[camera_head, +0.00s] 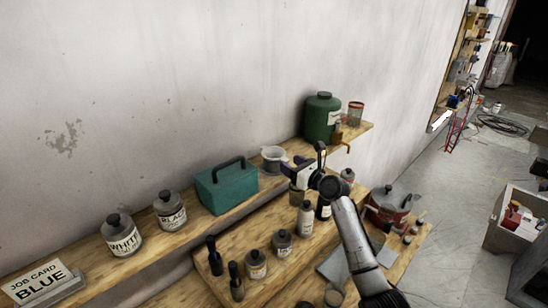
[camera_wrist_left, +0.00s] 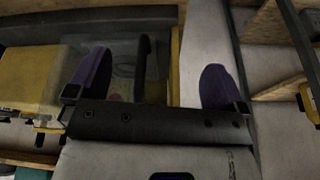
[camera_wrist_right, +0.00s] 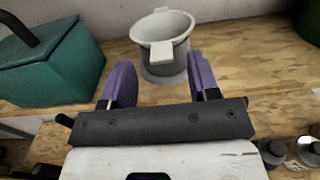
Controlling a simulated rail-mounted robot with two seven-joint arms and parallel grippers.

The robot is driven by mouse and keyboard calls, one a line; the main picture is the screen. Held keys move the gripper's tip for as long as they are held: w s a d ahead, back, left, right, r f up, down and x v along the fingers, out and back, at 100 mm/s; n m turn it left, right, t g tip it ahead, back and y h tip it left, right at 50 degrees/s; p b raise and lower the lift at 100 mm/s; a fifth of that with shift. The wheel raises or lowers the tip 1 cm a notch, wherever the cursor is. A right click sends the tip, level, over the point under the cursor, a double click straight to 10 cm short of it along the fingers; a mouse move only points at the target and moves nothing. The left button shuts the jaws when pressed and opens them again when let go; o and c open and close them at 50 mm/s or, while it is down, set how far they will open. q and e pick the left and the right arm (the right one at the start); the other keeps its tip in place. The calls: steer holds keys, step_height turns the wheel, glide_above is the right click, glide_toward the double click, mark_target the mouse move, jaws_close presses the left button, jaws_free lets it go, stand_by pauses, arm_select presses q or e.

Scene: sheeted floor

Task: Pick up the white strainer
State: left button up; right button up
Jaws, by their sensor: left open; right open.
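The white strainer (camera_wrist_right: 163,27) rests on top of a grey round holder or can (camera_wrist_right: 165,67) on the wooden shelf. Its flat handle tab points toward my right gripper. In the head view the strainer (camera_head: 273,152) sits just right of the teal toolbox. My right gripper (camera_wrist_right: 158,82) is open and empty, its purple fingers spread on either side of the holder's lower front, short of the strainer. In the head view the right gripper (camera_head: 292,166) is just below and right of the strainer. My left gripper (camera_wrist_left: 155,80) is open and away from the shelf; it is not in the head view.
The teal toolbox (camera_head: 226,186) stands left of the strainer, a green canister (camera_head: 322,118) to the right. Labelled jars (camera_head: 121,236) stand further left on the shelf. Several bottles and a red pot (camera_head: 388,208) crowd the lower bench.

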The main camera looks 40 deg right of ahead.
mark_target(286, 160)
steer(key=shift+w, duration=1.65)
steer(key=shift+c, duration=0.4)
steer(key=c, duration=0.7)
steer(key=shift+r, duration=0.1)
steer(key=shift+c, duration=0.2)
